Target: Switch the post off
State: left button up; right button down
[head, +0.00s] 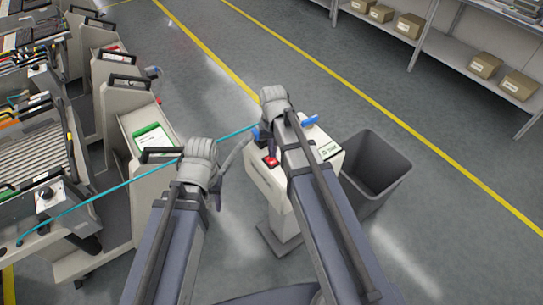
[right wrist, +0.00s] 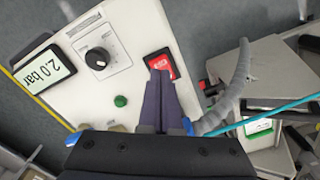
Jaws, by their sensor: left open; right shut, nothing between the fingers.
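The post (right wrist: 62,100) has a pale sloping top panel; it also stands in the middle of the head view (head: 275,190). A red rocker switch (right wrist: 163,60) with white marking sits on the panel, also visible in the head view (head: 270,161). My right gripper (right wrist: 161,82) is shut and empty, its fingertips over the switch's lower part in the right wrist view. Whether they touch it, I cannot tell. The panel also has a black knob (right wrist: 97,58), a green button or lamp (right wrist: 121,101) and a display (right wrist: 46,69) reading 2.0 bar. My left gripper (head: 217,198) is open, left of the post, mostly hidden by its wrist.
A teal hose (head: 110,192) runs from the trolleys (head: 150,185) at left to the post. A grey curved hose (right wrist: 238,85) is close beside my right gripper. A dark bin (head: 390,172) stands right of the post. Shelves with boxes (head: 485,65) are far right; floor beyond is clear.

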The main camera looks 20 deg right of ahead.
aim_at(272, 162)
notch_tip(272, 162, up, 4)
jog(key=p, duration=0.3)
jog(key=shift+r+p, duration=0.15)
jog(key=shift+p, duration=0.2)
jog(key=s+a+n+h, duration=0.1)
jog(key=s+a+n, duration=0.4)
jog(key=s+a, duration=0.5)
jog(key=s, duration=0.4)
jog(key=shift+s+a+n, duration=0.2)
jog(key=shift+a+n, duration=0.05)
jog(key=shift+n, duration=0.15)
